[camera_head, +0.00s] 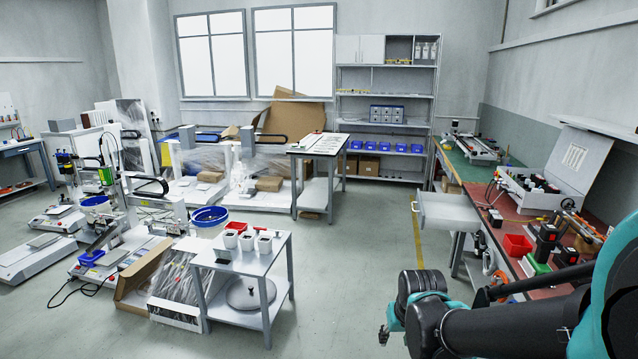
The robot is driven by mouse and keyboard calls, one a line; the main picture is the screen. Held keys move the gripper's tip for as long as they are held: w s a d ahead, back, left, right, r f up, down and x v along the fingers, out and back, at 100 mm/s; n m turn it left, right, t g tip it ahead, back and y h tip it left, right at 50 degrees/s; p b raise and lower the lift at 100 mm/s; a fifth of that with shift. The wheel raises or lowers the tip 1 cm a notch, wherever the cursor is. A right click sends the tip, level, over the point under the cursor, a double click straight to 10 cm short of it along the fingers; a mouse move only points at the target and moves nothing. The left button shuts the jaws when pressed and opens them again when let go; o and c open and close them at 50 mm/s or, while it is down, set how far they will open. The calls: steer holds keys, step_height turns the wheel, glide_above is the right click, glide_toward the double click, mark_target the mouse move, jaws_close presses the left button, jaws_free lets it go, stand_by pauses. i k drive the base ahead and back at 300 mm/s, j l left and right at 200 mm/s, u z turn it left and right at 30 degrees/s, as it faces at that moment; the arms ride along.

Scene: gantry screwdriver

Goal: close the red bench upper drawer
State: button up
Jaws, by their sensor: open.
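The red bench (503,262) runs along the right side, with a red top. Its upper drawer (452,213) is pulled out to the left, a light grey box with a handle on its front at the left end. My gripper (384,335) shows only in small part at the bottom centre, below the drawer and nearer to me. It is open and clear of the drawer, with nothing seen in it. My arm hides the near part of the bench.
A white case (541,190), a red bin (517,245) and dark tools stand on the bench. A green-topped bench (462,172) lies behind. A small grey table (243,262) with cups stands left. The floor between it and the drawer is clear.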

mark_target(445, 211)
steer(key=i+j+z, duration=0.5)
steer(key=i, duration=0.25)
steer(key=i+j+z, duration=0.45)
steer(key=i+j, duration=0.15)
steer(key=j, duration=0.3)
steer(key=i+j, duration=0.25)
steer(key=i, duration=0.25)
steer(key=i+j+z, duration=0.1)
steer(key=i+j, duration=0.15)
steer(key=i, duration=0.25)
